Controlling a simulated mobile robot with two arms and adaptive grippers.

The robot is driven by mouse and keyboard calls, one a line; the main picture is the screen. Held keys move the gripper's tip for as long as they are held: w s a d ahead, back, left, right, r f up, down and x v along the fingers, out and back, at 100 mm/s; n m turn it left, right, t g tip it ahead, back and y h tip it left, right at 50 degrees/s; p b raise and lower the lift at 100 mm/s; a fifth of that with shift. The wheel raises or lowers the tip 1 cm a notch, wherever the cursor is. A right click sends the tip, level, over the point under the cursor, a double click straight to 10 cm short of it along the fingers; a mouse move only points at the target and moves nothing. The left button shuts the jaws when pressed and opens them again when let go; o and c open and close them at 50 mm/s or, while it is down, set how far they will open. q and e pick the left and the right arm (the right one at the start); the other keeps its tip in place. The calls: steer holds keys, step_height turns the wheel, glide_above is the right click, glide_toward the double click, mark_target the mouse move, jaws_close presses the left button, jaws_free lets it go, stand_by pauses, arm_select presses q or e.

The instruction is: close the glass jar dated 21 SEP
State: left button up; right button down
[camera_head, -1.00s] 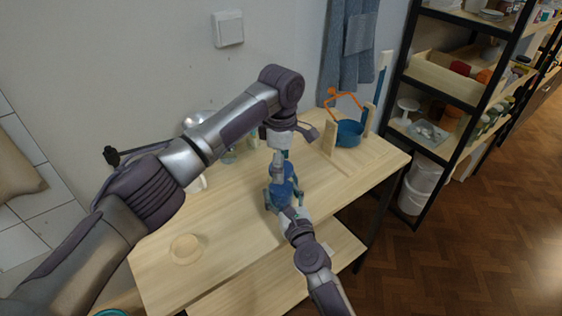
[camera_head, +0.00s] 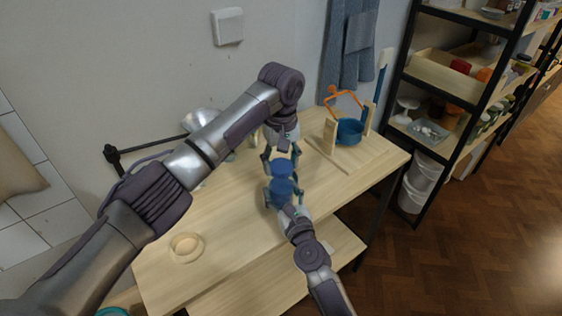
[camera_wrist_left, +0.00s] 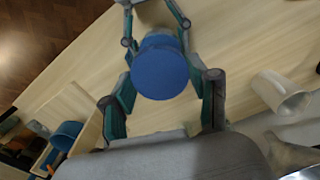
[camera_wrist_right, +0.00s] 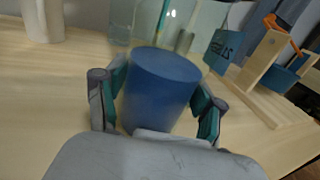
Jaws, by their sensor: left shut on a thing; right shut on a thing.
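The jar (camera_head: 281,190) stands on the wooden table with blue contents. In the right wrist view its blue lower part (camera_wrist_right: 160,88) shows between my right fingers, with clear glass above. My right gripper (camera_head: 284,200) is shut on it. A round blue lid (camera_head: 282,167) is above the jar. In the left wrist view its flat top (camera_wrist_left: 160,72) faces me between my left fingers. My left gripper (camera_head: 282,160) is shut on the lid. I cannot tell whether the lid touches the rim. A blue tag (camera_wrist_right: 225,48) beside the glass carries slanted text that I cannot read surely.
A wooden stand with a blue pot (camera_head: 349,131) and orange handle is at the table's right rear. A pale round dish (camera_head: 186,247) lies at the front left. A white cup (camera_wrist_left: 281,92) stands near the lid.

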arm_select(q)
steer(key=m, duration=1.1)
steer(key=shift+m, duration=0.3)
steer(key=m, duration=0.6)
steer(key=shift+m, duration=0.4)
steer(key=m, duration=0.6)
steer(key=o, duration=1.4)
steer(key=shift+c, duration=0.2)
step_height(320, 180, up, 12)
